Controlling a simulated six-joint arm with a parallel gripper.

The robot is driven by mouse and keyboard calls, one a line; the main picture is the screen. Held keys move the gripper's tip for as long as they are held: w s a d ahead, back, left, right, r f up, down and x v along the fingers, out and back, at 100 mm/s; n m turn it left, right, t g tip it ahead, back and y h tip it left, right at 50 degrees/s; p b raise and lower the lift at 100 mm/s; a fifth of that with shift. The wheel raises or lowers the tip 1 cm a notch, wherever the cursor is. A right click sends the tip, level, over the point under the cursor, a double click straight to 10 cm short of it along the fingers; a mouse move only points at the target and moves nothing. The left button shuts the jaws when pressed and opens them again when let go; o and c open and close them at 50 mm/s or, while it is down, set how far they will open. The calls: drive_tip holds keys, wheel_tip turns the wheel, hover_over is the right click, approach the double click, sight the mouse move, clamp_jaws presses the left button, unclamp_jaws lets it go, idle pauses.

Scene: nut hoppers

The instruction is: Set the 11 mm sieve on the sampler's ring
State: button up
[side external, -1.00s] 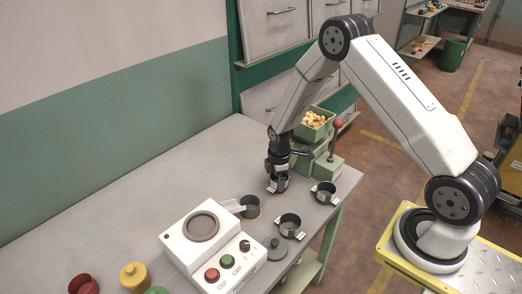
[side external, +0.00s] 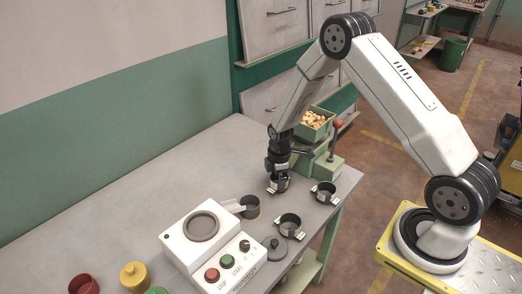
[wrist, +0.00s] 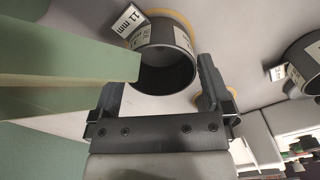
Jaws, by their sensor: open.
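The sieve labelled 11 mm (wrist: 165,45) is a dark round cup with a tan edge and a white tag in the wrist view. In the side view this sieve (side external: 277,187) stands on the bench just under my gripper (side external: 278,167). My gripper (wrist: 160,75) is open, with the sieve ahead of and between its fingers; I cannot tell whether they touch it. The left fingertip is hidden behind a green part. The sampler (side external: 178,238) is a white box with its round ring (side external: 203,227) on top, and the ring looks empty.
Other dark cups stand nearby: one at right (side external: 324,193), one in front (side external: 290,225), and one beside the sampler (side external: 250,207). The green hopper (side external: 313,124) holding nuts is close behind my gripper. The bench's left side is clear.

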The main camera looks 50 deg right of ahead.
wheel_tip(320, 180, up, 12)
drive_tip(key=shift+f, duration=0.25)
idle(0.4)
idle(0.5)
drive_tip(key=s+a+r+m+t, duration=0.1)
drive_tip(key=s+a+r+m, duration=0.2)
drive_tip(key=s+a+m, duration=0.2)
drive_tip(key=s+a+r+m+t, duration=0.1)
drive_tip(key=s+a+r+m, duration=0.3)
drive_tip(key=s, duration=0.6)
drive_tip(key=shift+a+m+t, duration=0.3)
drive_tip(key=shift+a+m, duration=0.1)
drive_tip(key=shift+m, duration=0.7)
